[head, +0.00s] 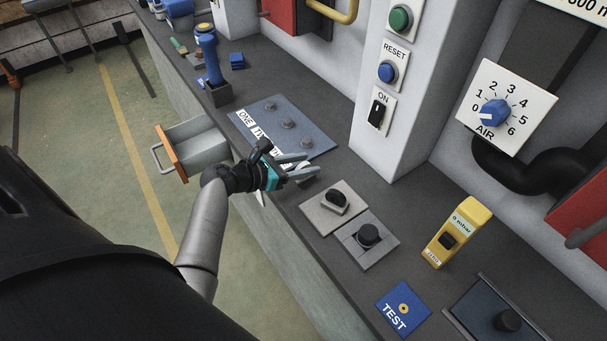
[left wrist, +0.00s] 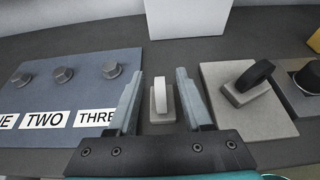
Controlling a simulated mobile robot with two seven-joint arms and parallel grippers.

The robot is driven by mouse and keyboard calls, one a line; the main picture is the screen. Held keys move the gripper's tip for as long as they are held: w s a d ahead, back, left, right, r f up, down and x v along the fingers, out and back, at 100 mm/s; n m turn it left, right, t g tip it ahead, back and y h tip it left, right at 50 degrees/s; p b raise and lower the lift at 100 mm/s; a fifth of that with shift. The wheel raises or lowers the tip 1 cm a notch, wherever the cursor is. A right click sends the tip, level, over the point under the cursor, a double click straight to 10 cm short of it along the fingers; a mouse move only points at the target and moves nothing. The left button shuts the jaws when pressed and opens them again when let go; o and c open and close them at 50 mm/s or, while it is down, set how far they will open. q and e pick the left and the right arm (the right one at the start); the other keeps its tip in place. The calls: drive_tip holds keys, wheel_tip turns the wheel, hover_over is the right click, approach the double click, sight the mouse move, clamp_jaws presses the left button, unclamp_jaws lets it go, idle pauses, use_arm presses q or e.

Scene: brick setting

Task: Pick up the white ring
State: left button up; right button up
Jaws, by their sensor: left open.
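The white ring (left wrist: 160,95) stands upright in a small grey block in the left wrist view. It shows between the two fingers of my left gripper (left wrist: 160,88), with a gap on either side. In the head view my left gripper (head: 303,164) is open above the bench, beside the blue panel, and hides most or all of the ring. My right gripper is not in view.
Left is a blue panel (head: 268,110) with labels and knobs. A drawer (head: 200,150) stands open at the bench front. A white pillar (left wrist: 188,18) rises behind.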

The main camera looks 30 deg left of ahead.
use_arm(q)
clamp_jaws()
idle(0.4)
